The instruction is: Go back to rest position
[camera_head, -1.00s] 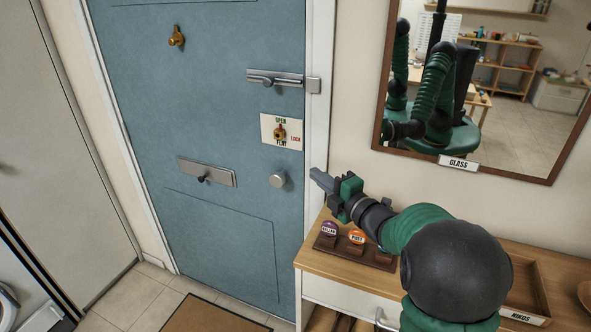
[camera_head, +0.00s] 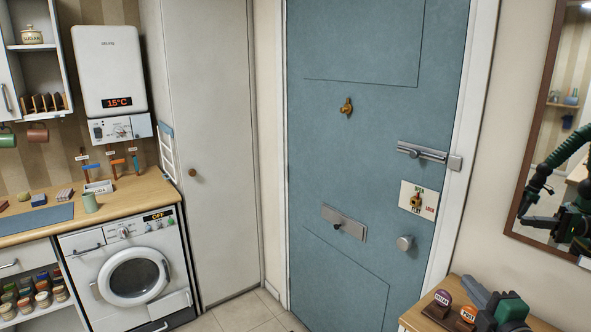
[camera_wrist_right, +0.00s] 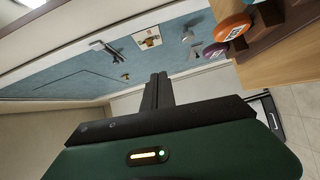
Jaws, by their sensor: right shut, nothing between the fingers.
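My right gripper (camera_head: 470,285) is at the bottom right of the head view, above the wooden cabinet top beside the blue door (camera_head: 375,190). Its grey fingers are together, with nothing visible between them. In the right wrist view the dark fingers (camera_wrist_right: 158,91) are also closed, pointing toward the door. My left gripper does not show directly.
Purple (camera_head: 443,298) and orange (camera_head: 468,314) round-topped stamps stand close to my right gripper. The mirror (camera_head: 545,120) on the right wall reflects part of my body. A washing machine (camera_head: 130,275) and counter (camera_head: 40,222) are at left.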

